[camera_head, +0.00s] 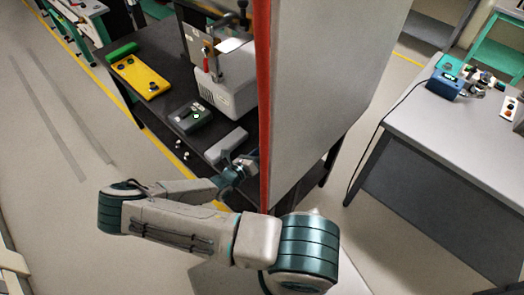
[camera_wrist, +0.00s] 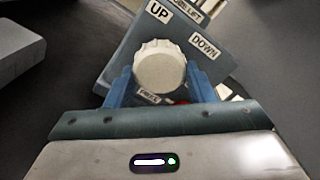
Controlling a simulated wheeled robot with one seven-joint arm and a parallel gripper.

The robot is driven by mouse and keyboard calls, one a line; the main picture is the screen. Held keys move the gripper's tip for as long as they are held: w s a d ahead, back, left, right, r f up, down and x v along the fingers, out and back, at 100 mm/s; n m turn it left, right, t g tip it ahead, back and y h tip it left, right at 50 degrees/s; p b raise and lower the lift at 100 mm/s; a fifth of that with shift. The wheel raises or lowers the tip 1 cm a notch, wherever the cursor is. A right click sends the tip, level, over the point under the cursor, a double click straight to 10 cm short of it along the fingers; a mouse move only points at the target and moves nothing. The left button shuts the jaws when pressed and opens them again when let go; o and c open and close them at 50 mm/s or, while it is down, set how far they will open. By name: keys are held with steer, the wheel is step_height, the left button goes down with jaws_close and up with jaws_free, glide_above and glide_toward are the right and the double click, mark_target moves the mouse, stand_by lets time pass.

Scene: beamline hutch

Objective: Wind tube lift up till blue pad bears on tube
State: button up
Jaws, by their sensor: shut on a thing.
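In the wrist view, a round off-white ribbed knob (camera_wrist: 160,62) stands on a blue-grey panel (camera_wrist: 125,57) with labels reading UP and DOWN and a partly cut-off label ending in LIFT. My gripper (camera_wrist: 160,80) has its two blue fingers on either side of the knob, shut on it. In the head view my gripper (camera_head: 240,169) is at the dark bench's near edge, partly hidden by the tall grey panel. I cannot make out the blue pad or the tube in either view.
The dark bench (camera_head: 158,112) carries a yellow tray (camera_head: 140,76), a dark box with a green light (camera_head: 190,117) and a grey machine (camera_head: 232,92). The tall grey panel (camera_head: 320,90) with a red edge blocks the middle. A grey table (camera_head: 440,140) stands right.

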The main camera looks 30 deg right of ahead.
steer(key=n, duration=0.5)
steer(key=shift+s, duration=0.1)
steer(key=shift+r+n+b, duration=0.15)
steer(key=shift+n+b, duration=0.25)
steer(key=shift+n, duration=2.1)
steer(key=o, duration=1)
steer(key=shift+c, duration=0.2)
steer(key=b+v, duration=0.3)
steer(key=v, duration=0.9)
steer(key=shift+s+a, duration=0.1)
steer(key=shift+a, duration=0.2)
steer(key=shift+s+a+b, duration=0.25)
steer(key=shift+a+b, duration=0.05)
steer(key=shift+a, duration=0.2)
